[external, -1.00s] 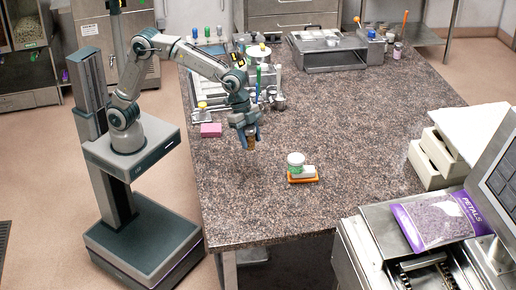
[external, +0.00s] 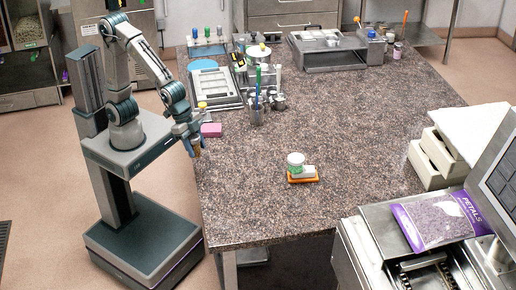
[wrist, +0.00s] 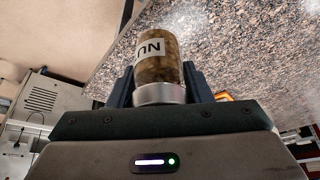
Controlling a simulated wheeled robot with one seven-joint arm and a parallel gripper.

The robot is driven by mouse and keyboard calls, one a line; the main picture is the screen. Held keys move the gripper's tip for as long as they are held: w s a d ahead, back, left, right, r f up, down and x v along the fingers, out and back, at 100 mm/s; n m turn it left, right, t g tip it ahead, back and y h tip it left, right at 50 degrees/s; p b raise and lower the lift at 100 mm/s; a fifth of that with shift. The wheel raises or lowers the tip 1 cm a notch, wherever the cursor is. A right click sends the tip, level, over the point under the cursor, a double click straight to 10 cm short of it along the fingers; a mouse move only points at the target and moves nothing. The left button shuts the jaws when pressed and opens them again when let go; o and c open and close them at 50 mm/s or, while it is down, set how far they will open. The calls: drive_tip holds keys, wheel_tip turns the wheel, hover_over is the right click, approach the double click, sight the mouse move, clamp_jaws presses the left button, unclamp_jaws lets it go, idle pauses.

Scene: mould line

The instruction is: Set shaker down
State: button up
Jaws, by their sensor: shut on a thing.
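The shaker (wrist: 158,58) is a clear jar of brown contents with a white label reading "NU" and a silver metal cap, seen in the wrist view. My gripper (wrist: 158,88) is shut on it, one dark finger on each side. In the external view my gripper (external: 191,140) hangs at the left edge of the speckled countertop (external: 300,215). The shaker shows there as a small brown shape (external: 197,152) below the fingers. It appears to be held in the air; its exact height over the edge is hard to tell.
A pink block (external: 211,130) lies close to the right of my gripper. A white tub with a green label (external: 296,160) stands at an orange tray (external: 303,180) mid-counter. A metal cup (external: 257,117) with tools stands behind. The front left of the counter is clear.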

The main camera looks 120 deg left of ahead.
drive_tip(key=w+a+f, duration=0.1)
drive_tip(key=a, duration=0.1)
drive_tip(key=w+a+f, duration=0.1)
drive_tip(key=a+f, duration=0.1)
drive_tip(key=w+a+f, duration=0.1)
drive_tip(key=a, duration=0.1)
drive_tip(key=shift+w+a+f+p, duration=0.2)
drive_tip(key=shift+w+a+p, duration=0.05)
drive_tip(key=shift+a+p, duration=0.1)
drive_tip(key=shift+f, duration=2.05)
drive_tip(key=shift+f, duration=0.25)
drive_tip(key=o, duration=1)
drive_tip(key=shift+r, duration=0.1)
drive_tip(key=shift+o, duration=0.2)
